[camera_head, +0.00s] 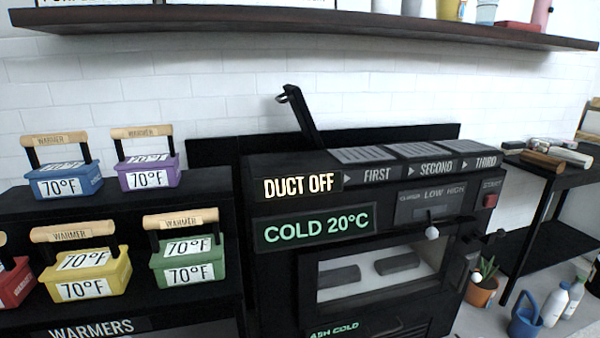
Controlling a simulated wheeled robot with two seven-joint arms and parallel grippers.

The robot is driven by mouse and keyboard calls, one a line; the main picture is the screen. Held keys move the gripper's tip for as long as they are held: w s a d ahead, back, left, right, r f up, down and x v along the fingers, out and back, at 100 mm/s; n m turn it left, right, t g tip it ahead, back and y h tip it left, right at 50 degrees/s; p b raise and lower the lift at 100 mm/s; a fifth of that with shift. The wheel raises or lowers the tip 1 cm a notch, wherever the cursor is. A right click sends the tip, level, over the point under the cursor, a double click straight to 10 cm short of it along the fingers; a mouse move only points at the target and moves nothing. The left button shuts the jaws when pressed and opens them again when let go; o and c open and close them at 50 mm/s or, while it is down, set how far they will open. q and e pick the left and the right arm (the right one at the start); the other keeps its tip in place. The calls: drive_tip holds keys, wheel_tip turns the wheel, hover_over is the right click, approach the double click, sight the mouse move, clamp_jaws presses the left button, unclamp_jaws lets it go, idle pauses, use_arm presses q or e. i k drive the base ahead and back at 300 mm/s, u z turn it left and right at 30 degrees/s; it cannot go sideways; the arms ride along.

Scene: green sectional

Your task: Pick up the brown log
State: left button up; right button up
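A brown log-like piece (542,160) lies on the dark side table (527,164) at the right of the head view. Its near end faces the camera. A redder brown piece (556,143) lies just behind it, and a pale whitish piece (572,157) lies beside it to the right. I cannot tell for certain which brown piece is the log. Neither of my grippers shows in this view.
A black oven (290,225) labelled "DUCT OFF" fills the middle. Several colored warmers, such as the yellow one (85,275), stand at left. A plant pot (481,291), a blue watering can (525,318) and white bottles (553,303) stand before the side table.

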sight(541, 160)
drive_tip(key=z, duration=1.45)
